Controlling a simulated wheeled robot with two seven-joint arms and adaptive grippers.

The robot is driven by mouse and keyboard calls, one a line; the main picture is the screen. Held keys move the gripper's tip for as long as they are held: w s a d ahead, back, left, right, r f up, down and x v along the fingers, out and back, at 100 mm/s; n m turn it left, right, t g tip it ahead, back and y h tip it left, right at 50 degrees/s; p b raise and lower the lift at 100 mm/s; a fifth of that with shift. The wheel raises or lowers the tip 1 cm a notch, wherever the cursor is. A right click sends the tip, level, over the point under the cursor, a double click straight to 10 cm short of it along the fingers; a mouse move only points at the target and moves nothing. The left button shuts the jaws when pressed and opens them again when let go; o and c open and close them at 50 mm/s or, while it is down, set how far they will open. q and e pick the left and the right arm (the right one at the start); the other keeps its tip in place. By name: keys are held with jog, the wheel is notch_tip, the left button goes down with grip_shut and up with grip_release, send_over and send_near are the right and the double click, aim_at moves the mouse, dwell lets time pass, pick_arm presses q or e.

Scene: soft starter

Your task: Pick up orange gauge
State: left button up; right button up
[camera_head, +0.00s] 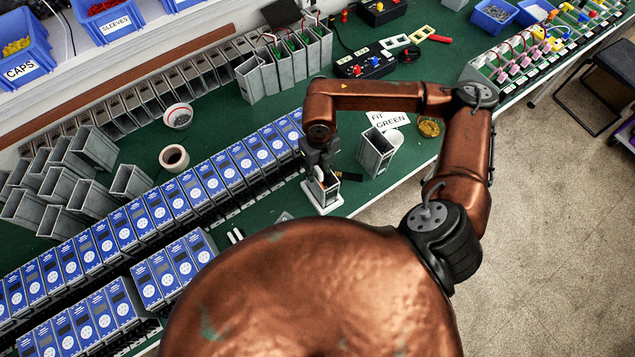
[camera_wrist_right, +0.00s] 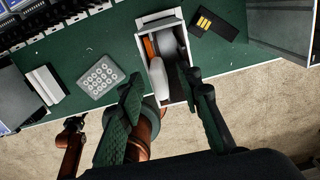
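In the right wrist view an orange piece, seemingly the orange gauge (camera_wrist_right: 149,47), shows in part inside an open, white-rimmed box (camera_wrist_right: 169,20). A white rounded piece (camera_wrist_right: 159,78) and a dark grey part lie beside it in the box and hide some of it. My right gripper (camera_wrist_right: 163,77) is open, with its two dark green-padded fingers apart near the close end of the box. Nothing is held between them. In the head view the right gripper (camera_head: 319,164) hangs just over the box on its white base (camera_head: 323,207). My left gripper is not in view.
Rows of blue-faced units (camera_head: 185,200) stand left of the box. A grey open housing (camera_head: 375,153) stands close on the right, with a "FIT GREEN" card (camera_head: 388,120) behind. In the wrist view a black card (camera_wrist_right: 217,24) lies beside the box. The table's front edge is close.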

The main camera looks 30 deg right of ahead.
grip_shut()
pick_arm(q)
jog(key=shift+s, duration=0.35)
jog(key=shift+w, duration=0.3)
